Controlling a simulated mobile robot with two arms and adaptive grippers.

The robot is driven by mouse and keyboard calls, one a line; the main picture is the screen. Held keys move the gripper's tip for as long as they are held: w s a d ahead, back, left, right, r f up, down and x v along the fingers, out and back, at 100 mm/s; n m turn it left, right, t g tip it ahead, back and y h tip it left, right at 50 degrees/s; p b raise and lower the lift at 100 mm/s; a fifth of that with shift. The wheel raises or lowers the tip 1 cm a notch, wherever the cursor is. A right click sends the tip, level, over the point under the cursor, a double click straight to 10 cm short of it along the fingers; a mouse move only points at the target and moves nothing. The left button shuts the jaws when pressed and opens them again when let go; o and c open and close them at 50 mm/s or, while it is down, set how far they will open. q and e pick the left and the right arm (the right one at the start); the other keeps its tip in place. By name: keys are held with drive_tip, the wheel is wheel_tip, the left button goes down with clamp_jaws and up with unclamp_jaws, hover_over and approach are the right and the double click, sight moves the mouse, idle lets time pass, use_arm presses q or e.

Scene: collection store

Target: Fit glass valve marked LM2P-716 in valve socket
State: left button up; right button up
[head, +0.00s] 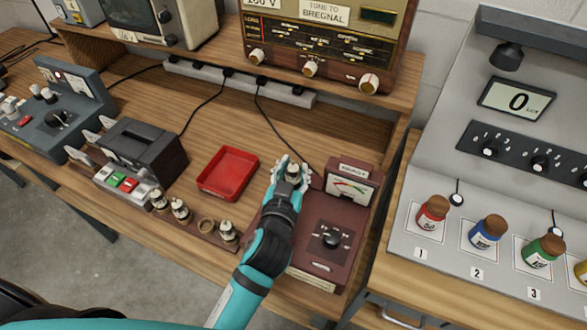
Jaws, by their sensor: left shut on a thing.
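My left gripper (291,176) is shut on a small glass valve (293,171), near the upper left of a maroon tester box (313,244) with a meter and a knob. The gripper hides most of this valve, and no marking on it is legible. The valve socket is not visible; my gripper and arm cover part of the tester's left side. I cannot tell whether the valve touches anything. A wooden rack (194,233) at the bench front holds similar valves (180,210) and one empty round place (206,226). My right gripper is not in view.
A red tray (228,174), empty, lies left of my gripper. A dark grey device (143,150) with coloured keys stands further left. A wooden radio (325,35) sits on the shelf above. Coloured bottles (432,213) stand on the grey unit at right.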

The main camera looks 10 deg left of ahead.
use_arm(q)
drive_tip(key=shift+f+b, duration=0.7)
drive_tip(key=shift+f, duration=0.15)
idle(0.3)
drive_tip(key=o, duration=0.8)
drive_tip(key=shift+s, duration=0.15)
drive_tip(key=shift+v, duration=5.45)
